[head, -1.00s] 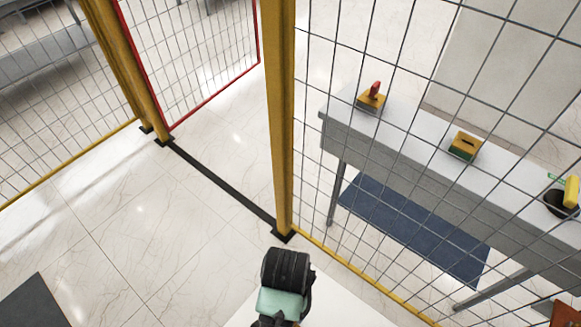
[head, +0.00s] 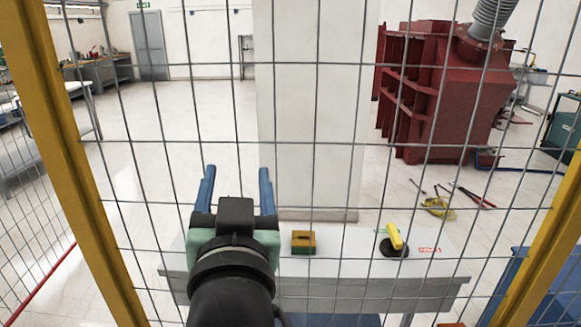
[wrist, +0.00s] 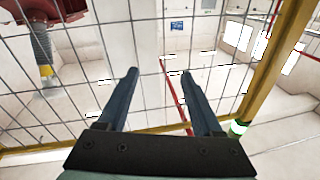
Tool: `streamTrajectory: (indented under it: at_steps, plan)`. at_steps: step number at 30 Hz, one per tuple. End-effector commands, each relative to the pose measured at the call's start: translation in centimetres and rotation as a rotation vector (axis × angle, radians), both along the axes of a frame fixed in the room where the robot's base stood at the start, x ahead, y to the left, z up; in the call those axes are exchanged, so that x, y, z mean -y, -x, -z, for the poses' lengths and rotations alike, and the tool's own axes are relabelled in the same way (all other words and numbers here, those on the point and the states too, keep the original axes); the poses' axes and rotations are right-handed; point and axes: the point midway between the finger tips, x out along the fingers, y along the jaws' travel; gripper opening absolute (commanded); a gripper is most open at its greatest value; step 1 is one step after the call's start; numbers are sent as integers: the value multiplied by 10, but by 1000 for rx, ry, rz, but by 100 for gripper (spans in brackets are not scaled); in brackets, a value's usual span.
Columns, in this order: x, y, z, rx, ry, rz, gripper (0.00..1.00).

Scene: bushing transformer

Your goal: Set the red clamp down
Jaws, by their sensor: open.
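I cannot make out the red clamp in either view now. My gripper (head: 237,180) is open, with its two blue fingers spread and nothing between them. In the head view it stands up in front of the wire fence and covers the left part of the grey table (head: 365,290).
The wire fence (head: 315,142) has yellow posts (head: 62,140) and stands between me and the table. A yellow-green block (head: 303,243) and a black round piece with a yellow handle (head: 394,243) sit on the table. A dark red transformer (head: 440,95) stands behind.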

Motion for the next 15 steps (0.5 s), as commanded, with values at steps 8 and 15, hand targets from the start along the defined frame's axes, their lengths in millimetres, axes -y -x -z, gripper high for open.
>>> streamTrajectory:
  at_steps: [8,15]
  plan:
    - [58,93,-183,615,61,151,67]
    - [67,124,-213,743,81,189,67]
